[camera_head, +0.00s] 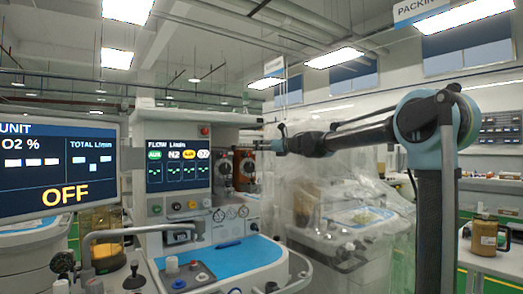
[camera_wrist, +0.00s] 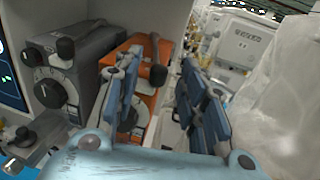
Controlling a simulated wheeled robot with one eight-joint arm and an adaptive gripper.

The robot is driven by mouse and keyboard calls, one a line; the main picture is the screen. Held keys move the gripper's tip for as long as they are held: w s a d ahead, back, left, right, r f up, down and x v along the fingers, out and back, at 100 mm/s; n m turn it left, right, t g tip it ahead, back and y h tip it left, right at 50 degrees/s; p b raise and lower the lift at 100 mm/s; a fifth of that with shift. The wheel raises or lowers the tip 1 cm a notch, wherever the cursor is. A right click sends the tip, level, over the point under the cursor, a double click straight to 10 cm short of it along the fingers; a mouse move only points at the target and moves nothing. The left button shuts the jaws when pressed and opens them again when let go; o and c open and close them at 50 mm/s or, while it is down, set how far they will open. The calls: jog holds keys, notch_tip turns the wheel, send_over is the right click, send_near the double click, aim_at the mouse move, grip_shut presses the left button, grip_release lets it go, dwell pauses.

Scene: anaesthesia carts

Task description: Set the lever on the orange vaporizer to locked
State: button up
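The orange vaporizer (camera_wrist: 147,108) stands beside a grey one in the wrist view, and its orange front also shows in the head view (camera_head: 247,168). A dark lever with a rounded end (camera_wrist: 158,75) sticks out near its top. Its locked or unlocked position is not clear to me. My gripper (camera_wrist: 162,62) is open, its blue-padded fingers apart. The left finger overlaps the vaporizer's front, and the lever shows between the fingers; I cannot tell whether they touch. In the head view my gripper (camera_head: 270,144) is at the vaporizer's upper right. My left finger partly hides the dial.
The grey vaporizer (camera_wrist: 75,85), with its own dial and dark knob, stands close on the left. A white cart panel (camera_wrist: 110,12) rises behind. Plastic-draped equipment (camera_head: 340,215) is to the right. The OFF monitor (camera_head: 58,170) stands at far left.

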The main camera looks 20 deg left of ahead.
jog(key=v, duration=1)
jog(key=shift+d, duration=0.35)
jog(key=shift+s+f, duration=0.1)
jog(key=shift+s, duration=0.05)
